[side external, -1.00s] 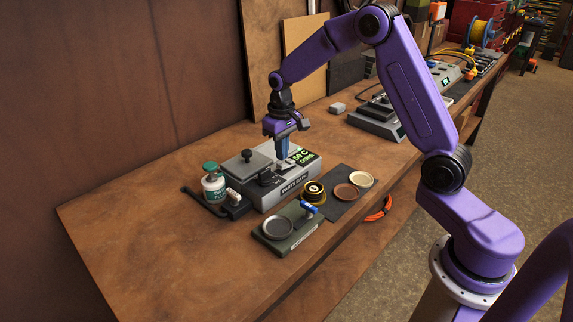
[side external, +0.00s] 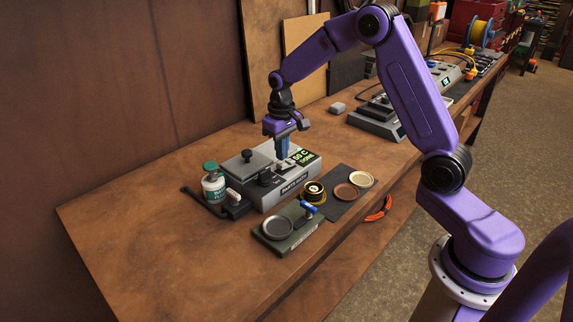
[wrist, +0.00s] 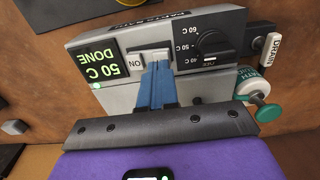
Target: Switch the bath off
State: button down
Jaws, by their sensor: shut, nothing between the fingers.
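The bath (side external: 287,193) is a grey box labelled "PARTS BATH" on the bench. Its green display (wrist: 103,63) reads "50 C DONE". A pale rocker switch marked "ON" (wrist: 134,64) sits between the display and the black dial (wrist: 212,48), which has temperature marks around it. My gripper (wrist: 156,66) is shut and empty. Its blue fingertips are right at the switch in the wrist view and cover part of it; I cannot tell whether they touch it. In the side view my gripper (side external: 283,157) points down over the bath's panel.
A drain control (wrist: 271,48) is on the bath's end, near a white bottle with a green cap (side external: 213,183). The bench's left part is clear.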

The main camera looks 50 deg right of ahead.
jog(key=shift+f, duration=1.05)
dwell(0.7)
jog(key=shift+r, duration=3.55)
jog(key=shift+r, duration=0.1)
notch_tip(320, 180, up, 15)
send_over(282, 163)
jog(key=shift+s+a+r, duration=0.1)
jog(key=shift+r, duration=0.05)
jog(key=s+d, duration=0.3)
jog(key=d, duration=0.4)
jog(key=s+d, duration=0.4)
jog(key=d, duration=0.4)
jog(key=shift+d, duration=0.3)
dwell(0.6)
